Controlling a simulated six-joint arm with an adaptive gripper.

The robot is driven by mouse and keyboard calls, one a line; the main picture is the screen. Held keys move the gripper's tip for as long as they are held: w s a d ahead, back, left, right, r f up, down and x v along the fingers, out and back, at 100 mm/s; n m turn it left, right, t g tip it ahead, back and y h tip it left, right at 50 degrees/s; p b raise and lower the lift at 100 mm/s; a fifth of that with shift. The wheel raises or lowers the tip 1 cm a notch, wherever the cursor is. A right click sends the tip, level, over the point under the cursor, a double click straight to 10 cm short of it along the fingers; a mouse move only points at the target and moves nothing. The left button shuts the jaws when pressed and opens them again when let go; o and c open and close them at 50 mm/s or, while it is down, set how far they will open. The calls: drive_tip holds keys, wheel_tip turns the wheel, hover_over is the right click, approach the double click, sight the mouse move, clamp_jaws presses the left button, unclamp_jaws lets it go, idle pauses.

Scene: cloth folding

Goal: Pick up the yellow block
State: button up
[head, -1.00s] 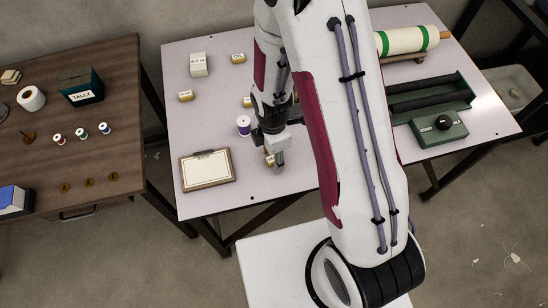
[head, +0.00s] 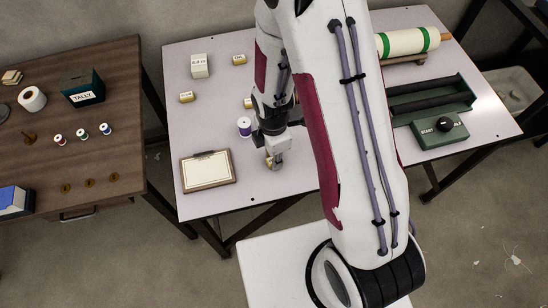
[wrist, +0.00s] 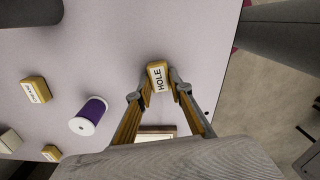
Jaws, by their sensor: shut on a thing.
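A yellow block (wrist: 157,77) with a white label reading "HOLE" sits between the fingers of my gripper (wrist: 160,88) in the wrist view. The fingers touch it on both sides and are shut on it. In the head view my gripper (head: 274,162) is low over the front part of the pale table, right of the framed board. The block there is small and mostly hidden by the fingers; I cannot tell whether it touches the table.
Other yellow labelled blocks lie on the pale table (head: 220,130), at the left (head: 187,97) and back (head: 239,60). A framed board (head: 208,170) lies front left. A green start box (head: 438,130) is at right.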

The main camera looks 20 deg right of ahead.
drive_tip(key=shift+r, duration=0.15)
wheel_tip(320, 180, up, 10)
idle(0.9)
drive_tip(key=shift+m, duration=0.3)
idle(0.7)
